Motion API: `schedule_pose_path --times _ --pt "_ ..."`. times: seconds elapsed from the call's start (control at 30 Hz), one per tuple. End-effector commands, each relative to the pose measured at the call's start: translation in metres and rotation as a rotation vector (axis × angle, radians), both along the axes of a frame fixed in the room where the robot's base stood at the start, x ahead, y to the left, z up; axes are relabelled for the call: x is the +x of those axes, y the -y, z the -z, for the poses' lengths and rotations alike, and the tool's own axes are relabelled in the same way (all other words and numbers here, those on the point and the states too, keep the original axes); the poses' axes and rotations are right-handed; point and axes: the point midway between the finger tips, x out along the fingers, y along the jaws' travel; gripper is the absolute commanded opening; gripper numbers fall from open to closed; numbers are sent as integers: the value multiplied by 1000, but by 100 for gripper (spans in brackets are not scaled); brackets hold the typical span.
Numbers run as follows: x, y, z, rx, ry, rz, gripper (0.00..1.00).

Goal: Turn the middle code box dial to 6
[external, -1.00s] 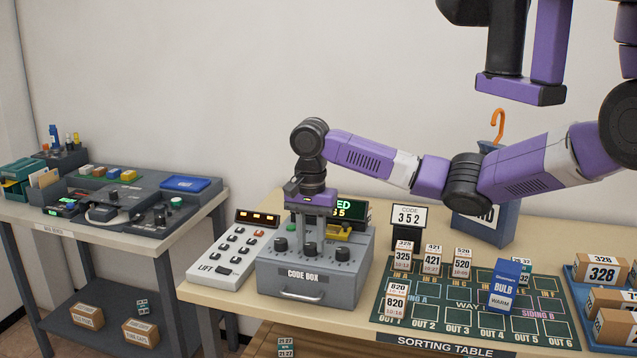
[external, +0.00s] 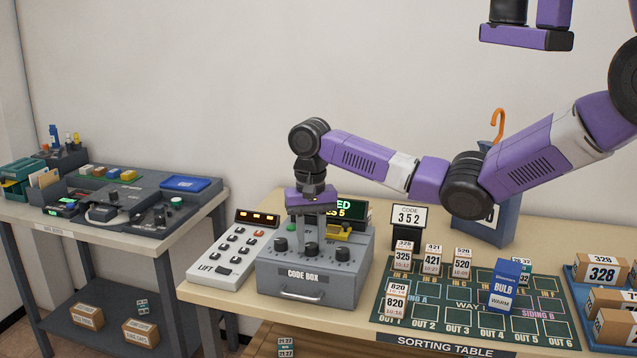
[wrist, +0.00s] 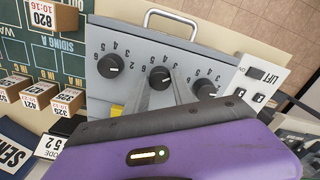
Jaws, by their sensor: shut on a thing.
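The grey code box (external: 308,277) stands on the table, with a row of three black dials on its sloped top. My gripper (external: 311,248) reaches straight down over the middle of the box. In the wrist view its two grey fingers run to the middle dial (wrist: 160,78) and are shut on it. The number the middle dial points at cannot be read surely. The other dials, one on the left (wrist: 111,66) and one on the right (wrist: 205,89), are free. A green-lettered display (external: 352,211) behind the box is partly hidden by my gripper.
The lift panel (external: 233,251) stands close left of the box. A yellow part (external: 339,231) lies on the box's top behind the dials. The code card (external: 408,215) stands behind it on the right. The green sorting mat (external: 455,315) with small boxes lies to the right.

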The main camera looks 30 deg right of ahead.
Motion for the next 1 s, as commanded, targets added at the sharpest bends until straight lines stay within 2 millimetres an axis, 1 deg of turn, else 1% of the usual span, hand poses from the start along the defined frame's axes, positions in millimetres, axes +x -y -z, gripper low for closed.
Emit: schedule_pose_path --times 1.0 --pt "0 0 0 0 -2 -966 0"
